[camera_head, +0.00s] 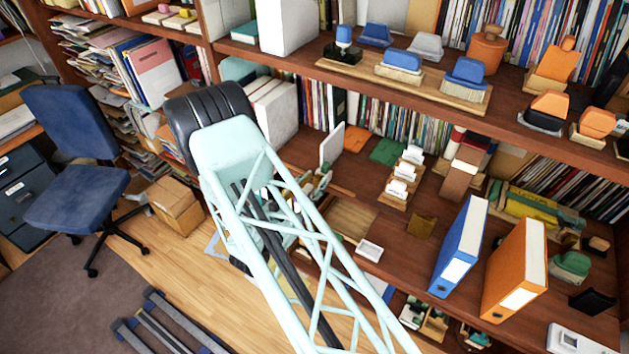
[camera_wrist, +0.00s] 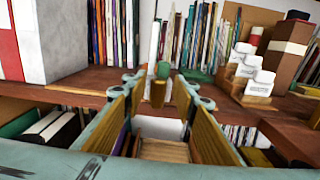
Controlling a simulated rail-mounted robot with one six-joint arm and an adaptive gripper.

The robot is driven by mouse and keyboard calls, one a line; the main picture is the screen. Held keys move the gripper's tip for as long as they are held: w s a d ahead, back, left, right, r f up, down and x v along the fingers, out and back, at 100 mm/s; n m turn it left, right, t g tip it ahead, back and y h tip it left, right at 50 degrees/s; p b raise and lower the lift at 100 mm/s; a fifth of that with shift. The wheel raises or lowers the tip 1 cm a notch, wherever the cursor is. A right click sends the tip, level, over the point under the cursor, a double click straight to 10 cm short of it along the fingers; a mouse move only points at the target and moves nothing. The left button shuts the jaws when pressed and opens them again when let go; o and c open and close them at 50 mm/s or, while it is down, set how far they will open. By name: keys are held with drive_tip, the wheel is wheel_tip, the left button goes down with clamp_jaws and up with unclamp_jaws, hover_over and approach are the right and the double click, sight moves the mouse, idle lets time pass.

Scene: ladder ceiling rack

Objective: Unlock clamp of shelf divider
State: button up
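The shelf divider is a thin white upright panel (camera_head: 332,146) on the shelf left of the orange mat; it also shows edge-on in the wrist view (camera_wrist: 154,43). What seems to be its clamp (camera_wrist: 158,91), a small tan and green piece, sits at the divider's foot by the shelf edge. My gripper (camera_wrist: 160,97) is open, with one wood-coloured finger pad on each side of the clamp. A gap shows beside each pad, with no clear contact. In the head view my arm hides most of the gripper and clamp.
A large white box (camera_wrist: 62,38) stands left of the divider. White-labelled blocks on a wooden stand (camera_head: 402,178) are to the right. Blue (camera_head: 460,247) and orange (camera_head: 516,272) binders stand further right. Books line the shelf behind, and another shelf hangs above.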

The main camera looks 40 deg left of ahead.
drive_tip(key=shift+w, duration=0.35)
drive_tip(key=shift+c, duration=0.4)
drive_tip(key=c, duration=0.8)
drive_tip(key=shift+o, duration=0.2)
